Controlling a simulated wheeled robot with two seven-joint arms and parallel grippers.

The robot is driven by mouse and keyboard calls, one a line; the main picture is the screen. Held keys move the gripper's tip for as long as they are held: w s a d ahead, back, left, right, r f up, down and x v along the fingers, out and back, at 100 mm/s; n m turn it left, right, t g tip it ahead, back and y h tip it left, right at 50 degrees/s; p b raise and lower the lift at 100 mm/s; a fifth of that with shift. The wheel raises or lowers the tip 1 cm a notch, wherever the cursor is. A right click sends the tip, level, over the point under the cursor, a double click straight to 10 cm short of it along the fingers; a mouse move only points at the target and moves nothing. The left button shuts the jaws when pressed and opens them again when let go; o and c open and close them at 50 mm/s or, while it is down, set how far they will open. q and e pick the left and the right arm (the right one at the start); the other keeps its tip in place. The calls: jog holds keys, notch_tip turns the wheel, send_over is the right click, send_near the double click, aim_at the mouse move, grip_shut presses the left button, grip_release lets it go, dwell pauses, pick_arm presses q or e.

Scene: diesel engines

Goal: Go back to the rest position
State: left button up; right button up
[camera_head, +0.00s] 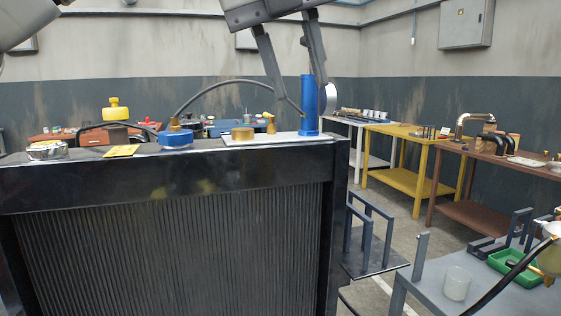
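My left gripper (300,92) comes in at the top middle, above the right end of a black radiator (170,240). Its two dark fingers are spread well apart and point down. An upright blue cylinder (308,108) stands on a light plate (275,139) on the radiator's top. In the picture the cylinder's upper part lies between or just behind the fingertips. I see no clear grip on it, and the depth between them is hard to judge. My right gripper is not in view.
A blue cap (176,138), a brass ring (242,133), a yellow piece (122,151) and a silver cap (47,150) sit along the radiator top. A grey table (440,283) stands at right. Yellow (422,142) and brown (486,156) tables stand behind. Floor shows between them.

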pick_arm(q)
jog(key=s+d+f+m+g+h, duration=0.3)
jog(key=d+f+g+h, duration=0.6)
jog(key=d+f+h, duration=0.55)
jog(key=w+a+f+n+t+y, duration=0.3)
jog(key=a+f+n+t, duration=0.6)
jog(key=f+n+t, duration=0.5)
jog(key=w+a+f+n+t+y, duration=0.35)
jog(key=a+f+n+t, duration=0.75)
jog(key=n, duration=0.5)
jog(key=s+a+f+n+g+y, duration=0.2)
jog(key=s+a+f+g+y, duration=0.2)
jog(key=s+f, duration=0.5)
jog(key=s+a+f+n+g+y, duration=0.3)
jog(key=s+a+f, duration=0.4)
jog(key=s+f, duration=0.3)
notch_tip(320, 180, down, 4)
jog(key=shift+g+y, duration=0.7)
